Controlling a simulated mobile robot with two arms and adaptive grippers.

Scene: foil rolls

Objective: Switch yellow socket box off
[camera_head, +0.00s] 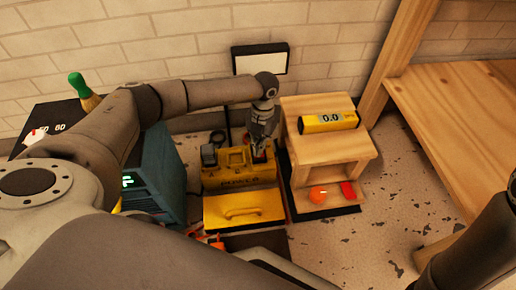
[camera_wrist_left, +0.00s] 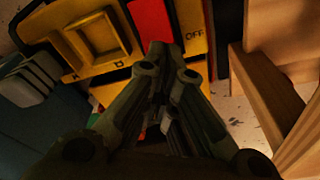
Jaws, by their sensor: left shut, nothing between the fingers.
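The yellow socket box (camera_head: 225,177), lettered on its front, stands on the floor near the back wall. My left gripper (camera_head: 259,148) points down at the box's right end and hides part of it. In the left wrist view the box (camera_wrist_left: 75,55) shows a square yellow frame, a red switch part (camera_wrist_left: 151,20) and a dark strip beside the "OFF" lettering. The shut, empty left fingertips (camera_wrist_left: 165,62) are just below the red part in the picture; I cannot tell whether they touch it. My right gripper is out of view.
A yellow panel with a handle (camera_head: 243,218) lies in front of the box. A wooden stand (camera_head: 330,148) with a yellow "0.0" device (camera_head: 328,122) is close on the right. A teal machine (camera_head: 160,165) is on the left. A wooden bench (camera_head: 455,100) stands farther right.

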